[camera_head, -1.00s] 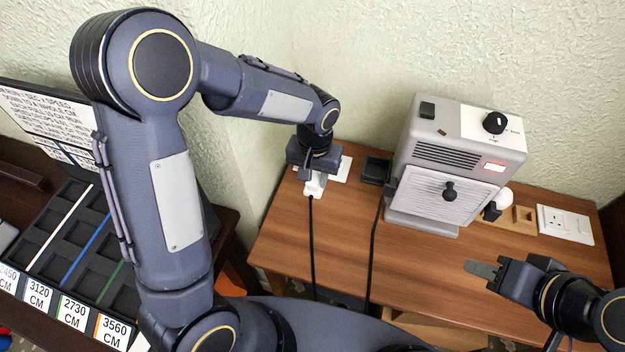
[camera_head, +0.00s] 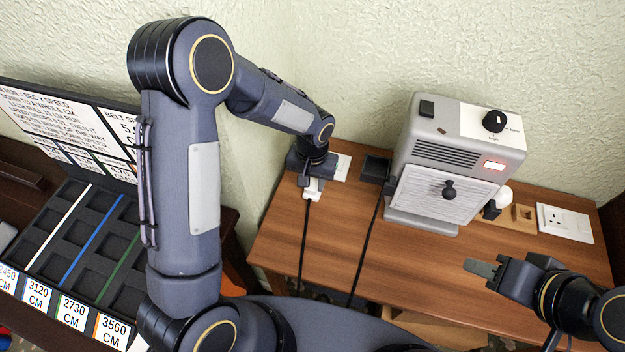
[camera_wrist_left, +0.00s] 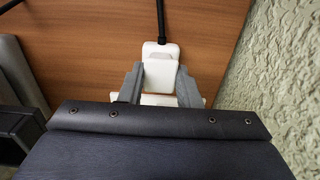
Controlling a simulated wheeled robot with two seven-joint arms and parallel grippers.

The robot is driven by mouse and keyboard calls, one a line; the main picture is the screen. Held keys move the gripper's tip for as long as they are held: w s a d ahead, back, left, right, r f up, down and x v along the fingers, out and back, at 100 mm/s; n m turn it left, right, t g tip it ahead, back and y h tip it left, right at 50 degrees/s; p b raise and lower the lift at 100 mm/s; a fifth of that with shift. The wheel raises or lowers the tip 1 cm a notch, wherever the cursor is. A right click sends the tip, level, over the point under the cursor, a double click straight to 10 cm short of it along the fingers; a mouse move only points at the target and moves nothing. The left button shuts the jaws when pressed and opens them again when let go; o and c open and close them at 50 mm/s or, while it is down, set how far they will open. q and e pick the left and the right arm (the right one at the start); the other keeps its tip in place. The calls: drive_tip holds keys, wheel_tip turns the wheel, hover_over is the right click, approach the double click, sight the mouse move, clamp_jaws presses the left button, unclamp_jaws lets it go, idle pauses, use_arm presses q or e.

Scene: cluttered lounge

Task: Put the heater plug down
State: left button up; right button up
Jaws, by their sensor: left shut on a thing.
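The heater plug (camera_head: 313,189) is white with a black cord. My left gripper (camera_head: 311,178) is shut on it at the left back of the wooden table. In the left wrist view the heater plug (camera_wrist_left: 161,66) sits between the two grey fingers (camera_wrist_left: 160,85), its cord running up the picture. A white plate (camera_head: 340,168) lies behind and beside the gripper; whether the plug touches it or the table is hidden. The grey heater (camera_head: 455,165) stands to the right with a red lit display. My right gripper (camera_head: 482,269) is at the table's front right; its jaw gap is unclear.
A black tray (camera_head: 375,169) lies between the plug and the heater. A white socket panel (camera_head: 565,223) and a wooden block (camera_head: 523,215) are at the right. The wooden table's (camera_head: 400,265) middle front is clear except for cords. A dark slotted rack (camera_head: 75,235) stands left.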

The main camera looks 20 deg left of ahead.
sight(312, 183)
use_arm(q)
drive_tip(key=shift+f, duration=0.4)
drive_tip(key=o, duration=1.1)
drive_tip(key=shift+r, duration=0.1)
wheel_tip(312, 183, up, 13)
drive_tip(key=shift+f+p, duration=0.1)
drive_tip(key=shift+p, duration=0.3)
